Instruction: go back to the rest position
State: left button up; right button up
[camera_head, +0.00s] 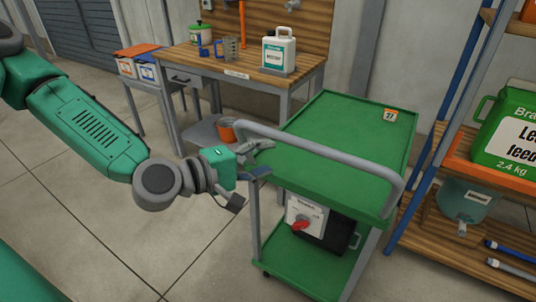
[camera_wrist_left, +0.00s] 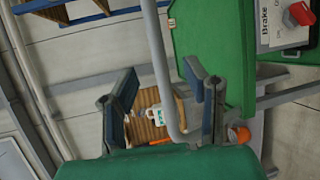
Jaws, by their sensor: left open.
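My left gripper (camera_head: 261,161) is open and empty, beside the left end of the green cart's grey push handle (camera_head: 320,150). In the left wrist view the open left gripper (camera_wrist_left: 163,85) shows its two dark fingers, and the handle (camera_wrist_left: 157,50) runs between them in the picture. I cannot tell whether they touch. My left arm reaches in from the left, stretched out over the floor. My right gripper is out of view.
The green cart (camera_head: 350,125) carries a small orange-and-white tag (camera_head: 390,115) on top and a box with a red knob (camera_head: 302,224) below. A workbench (camera_head: 210,62) with a white jug (camera_head: 279,52) stands behind. Shelves (camera_head: 465,235) stand at right.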

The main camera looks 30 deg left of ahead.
pick_arm(q)
jog(key=s+d+f+m+g+y, duration=0.15)
jog(key=s+f+m+g, duration=0.3)
jog(key=f, duration=0.45)
jog(key=s+d+f+m+g, duration=0.2)
jog(key=s+f+m+g, duration=0.15)
jog(key=s+f, duration=0.4)
jog(key=s+a+f+m+g+y, duration=0.2)
jog(key=s+a+f+m+g, duration=0.1)
jog(key=s+f, duration=0.3)
jog(key=s+a+f+m+g+y, duration=0.2)
jog(key=s+a+f+m+y, duration=0.1)
jog(key=s+f, duration=0.3)
jog(key=shift+a+f+m+g, duration=0.15)
jog(key=shift+a+m+g, duration=0.15)
jog(key=shift+g, duration=0.1)
jog(key=shift+w, duration=0.1)
dwell(0.5)
